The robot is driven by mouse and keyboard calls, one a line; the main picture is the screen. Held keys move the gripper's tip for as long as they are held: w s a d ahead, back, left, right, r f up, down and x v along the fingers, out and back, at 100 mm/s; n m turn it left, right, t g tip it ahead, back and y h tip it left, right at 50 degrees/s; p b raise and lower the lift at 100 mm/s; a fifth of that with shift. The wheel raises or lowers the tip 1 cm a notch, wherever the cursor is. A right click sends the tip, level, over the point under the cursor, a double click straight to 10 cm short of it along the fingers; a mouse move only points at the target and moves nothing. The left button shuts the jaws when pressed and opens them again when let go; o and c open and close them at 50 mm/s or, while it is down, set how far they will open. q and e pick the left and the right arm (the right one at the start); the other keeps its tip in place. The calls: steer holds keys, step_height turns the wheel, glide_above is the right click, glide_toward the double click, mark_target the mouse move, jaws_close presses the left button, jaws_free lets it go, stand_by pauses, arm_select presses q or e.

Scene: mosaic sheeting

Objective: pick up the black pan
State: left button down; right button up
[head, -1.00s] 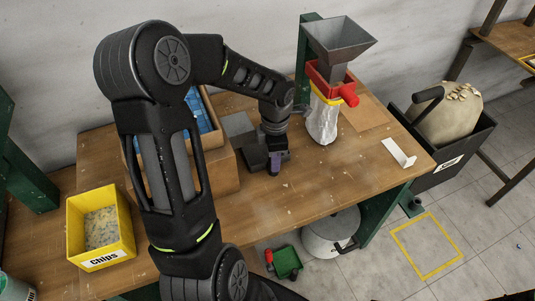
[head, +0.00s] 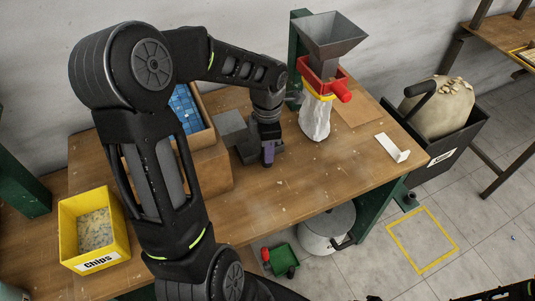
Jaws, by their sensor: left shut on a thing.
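A dark pan (head: 246,151), small and partly hidden, is at the back middle of the wooden table, in front of a grey block (head: 231,128). I cannot tell whether the pan touches the table. Dark parts of my own body show at the bottom right, but no right gripper can be made out.
A hopper (head: 331,36) with a red clamp and white bag (head: 315,118) stands right of my left gripper. A wooden box (head: 205,170) is to its left. A yellow chips bin (head: 95,228) is at the table's left. A white bracket (head: 393,148) lies right. The table front (head: 300,185) is clear.

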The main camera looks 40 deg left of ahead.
arm_select(q)
steer(key=s+d+b, duration=0.2)
steer(key=s+d, duration=0.2)
steer(key=d, duration=0.3)
steer(key=s+d+b, duration=0.2)
steer(key=s+d, duration=0.3)
steer(key=d, duration=0.3)
steer(key=shift+s+d+r, duration=0.2)
steer(key=shift+s+r, duration=0.05)
steer(key=shift+r, duration=0.05)
steer(key=a+b, duration=0.1)
steer(key=b, duration=0.2)
steer(key=a+b, duration=0.1)
steer(key=shift+w+a+f+b, duration=0.3)
steer(key=shift+w+b, duration=0.1)
steer(key=shift+a+r, duration=0.25)
steer(key=shift+r, duration=0.2)
